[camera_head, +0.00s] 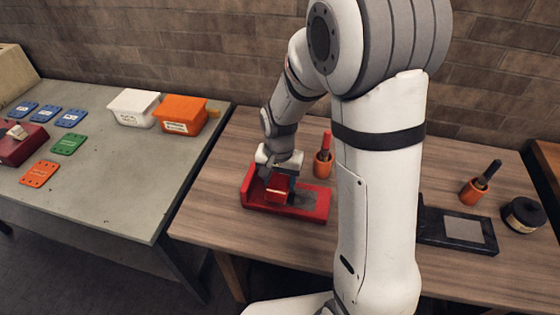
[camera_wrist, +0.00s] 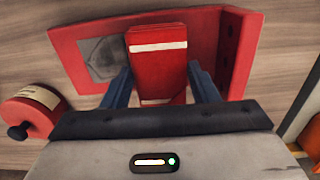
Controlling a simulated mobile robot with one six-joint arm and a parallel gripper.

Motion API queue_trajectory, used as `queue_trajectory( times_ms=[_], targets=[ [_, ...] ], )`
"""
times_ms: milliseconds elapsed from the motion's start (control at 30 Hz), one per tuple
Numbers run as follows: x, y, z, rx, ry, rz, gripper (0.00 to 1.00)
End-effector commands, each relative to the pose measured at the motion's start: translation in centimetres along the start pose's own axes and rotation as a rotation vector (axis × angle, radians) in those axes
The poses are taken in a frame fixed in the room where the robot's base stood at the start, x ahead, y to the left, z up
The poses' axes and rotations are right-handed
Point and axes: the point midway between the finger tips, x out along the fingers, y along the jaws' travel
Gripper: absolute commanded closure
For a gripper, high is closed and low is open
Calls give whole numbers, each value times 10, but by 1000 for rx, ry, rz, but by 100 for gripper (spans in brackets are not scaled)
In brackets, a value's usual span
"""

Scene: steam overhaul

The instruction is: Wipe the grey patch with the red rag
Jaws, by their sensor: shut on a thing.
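The red rag (camera_wrist: 157,66) is a folded red block with white stripes. My gripper (camera_wrist: 160,88) is shut on it, with one finger on each side. In the head view my gripper (camera_head: 278,176) holds the rag (camera_head: 279,187) over the red plate (camera_head: 255,203). In the head view the patch (camera_head: 306,199) shows to the right of the rag, partly hidden. I cannot tell whether the rag touches the plate.
An orange pot with a red-handled tool (camera_head: 324,160) stands close behind the plate. My arm hides the table's middle. At right are a dark plate with a grey square (camera_head: 463,229), another orange pot (camera_head: 474,192) and a black jar (camera_head: 523,215). A grey table (camera_head: 125,185) adjoins at left.

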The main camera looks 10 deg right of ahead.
Motion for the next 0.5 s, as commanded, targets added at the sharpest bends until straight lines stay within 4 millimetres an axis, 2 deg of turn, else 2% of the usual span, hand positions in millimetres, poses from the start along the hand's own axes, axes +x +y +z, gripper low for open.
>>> queue_trajectory(
  times_ms=[500],
  targets=[
    [-49, 1, 0, 1, -2, 1, 68]
  ],
)
